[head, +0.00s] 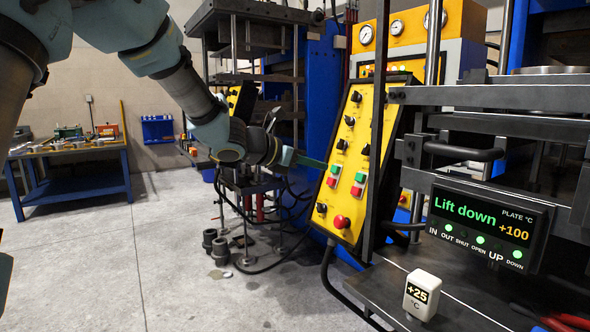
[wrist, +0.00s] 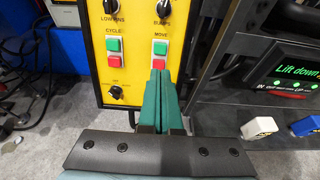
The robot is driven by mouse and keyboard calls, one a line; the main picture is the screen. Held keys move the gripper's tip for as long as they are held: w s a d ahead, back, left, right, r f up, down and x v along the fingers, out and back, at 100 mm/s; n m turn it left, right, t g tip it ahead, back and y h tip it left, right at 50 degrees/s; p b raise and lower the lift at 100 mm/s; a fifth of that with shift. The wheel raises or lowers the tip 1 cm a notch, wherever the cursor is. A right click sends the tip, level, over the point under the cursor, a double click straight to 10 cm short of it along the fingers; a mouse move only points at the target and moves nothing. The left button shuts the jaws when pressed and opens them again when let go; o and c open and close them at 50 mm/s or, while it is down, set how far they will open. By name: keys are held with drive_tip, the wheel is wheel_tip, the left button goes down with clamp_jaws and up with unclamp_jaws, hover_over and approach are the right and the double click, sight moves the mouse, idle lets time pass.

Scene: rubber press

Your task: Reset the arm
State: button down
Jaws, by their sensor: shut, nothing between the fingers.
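My gripper (head: 322,164) is shut and empty, its green fingers pointing at the yellow control panel (head: 335,205). In the wrist view the closed fingertips (wrist: 158,72) are just below the red MOVE button (wrist: 158,62), with the green MOVE button (wrist: 160,47) above it. I cannot tell whether they touch the panel. The green CYCLE button (wrist: 113,45) and red CYCLE button (wrist: 114,60) are to the left. My arm (head: 190,90) reaches from the upper left of the head view.
The press display (head: 488,225) reads "Lift down" and plate +100. A white +25 °C gauge (head: 422,294) stands on the dark ledge below it. A red knob (head: 342,222) is low on the panel. A blue workbench (head: 70,160) stands at the left back, with clear floor before it.

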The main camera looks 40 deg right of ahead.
drive_tip(key=w+a+f+m+t+y, duration=0.1)
drive_tip(key=w+a+f+m+y, duration=0.2)
drive_tip(key=a, duration=0.5)
drive_tip(key=w+a+f+m+y, duration=0.1)
drive_tip(key=a+f+m, duration=0.1)
drive_tip(key=a+f, duration=0.4)
drive_tip(key=s+a+f+m+y, duration=0.1)
drive_tip(key=a+f+m+y, duration=0.2)
drive_tip(key=a, duration=1)
drive_tip(key=s+a+f+m+t+y, duration=0.1)
drive_tip(key=a+m, duration=0.5)
drive_tip(key=a, duration=0.7)
drive_tip(key=s+a+f+m+y, duration=0.2)
drive_tip(key=a+f+m+y, duration=0.2)
drive_tip(key=a, duration=0.9)
drive_tip(key=shift+s+a+f+y, duration=0.15)
drive_tip(key=shift+s+f+y, duration=0.25)
drive_tip(key=shift+f+y, duration=0.45)
drive_tip(key=shift+r, duration=0.1)
